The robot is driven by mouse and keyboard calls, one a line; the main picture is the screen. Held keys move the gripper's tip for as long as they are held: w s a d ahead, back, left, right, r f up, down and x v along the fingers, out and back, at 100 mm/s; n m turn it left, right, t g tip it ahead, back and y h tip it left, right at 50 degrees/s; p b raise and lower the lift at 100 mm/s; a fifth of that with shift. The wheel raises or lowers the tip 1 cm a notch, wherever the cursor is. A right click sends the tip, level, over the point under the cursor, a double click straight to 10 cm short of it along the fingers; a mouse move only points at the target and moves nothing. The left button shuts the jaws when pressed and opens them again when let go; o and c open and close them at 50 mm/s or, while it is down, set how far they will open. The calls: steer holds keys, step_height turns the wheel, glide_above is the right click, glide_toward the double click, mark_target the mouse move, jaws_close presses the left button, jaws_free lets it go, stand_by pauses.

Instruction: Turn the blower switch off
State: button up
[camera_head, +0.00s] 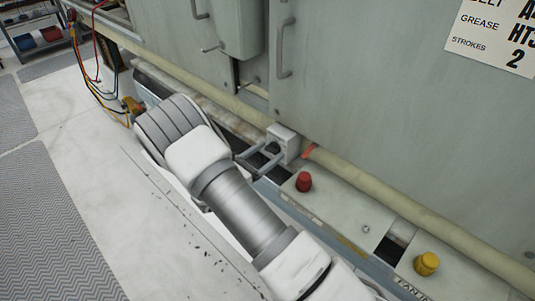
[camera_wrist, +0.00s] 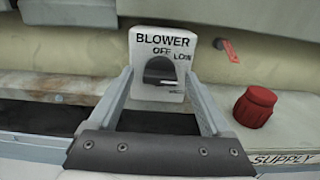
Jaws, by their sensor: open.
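The blower switch is a small pale box (camera_wrist: 144,88) with the words BLOWER, OFF and LOW on its front. A dark knob (camera_wrist: 160,70) sits in the middle of it, with a light mark low on its right side. The box also shows in the head view (camera_head: 284,138), against the grey cabinet. My gripper (camera_wrist: 159,80) is open, with one finger on each side of the knob, close to the box front. I cannot tell whether the fingers touch anything. In the head view my gripper (camera_head: 274,151) reaches the box from the lower left.
A red knob (camera_wrist: 255,106) stands on the ledge just right of the box. A yellow knob (camera_head: 427,263) is farther right. A red tag (camera_head: 310,151) hangs beside the box. A pale pipe (camera_head: 385,204) runs along the cabinet. The floor at left (camera_head: 95,170) is clear.

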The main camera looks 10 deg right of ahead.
jaws_close()
stand_by(0.5)
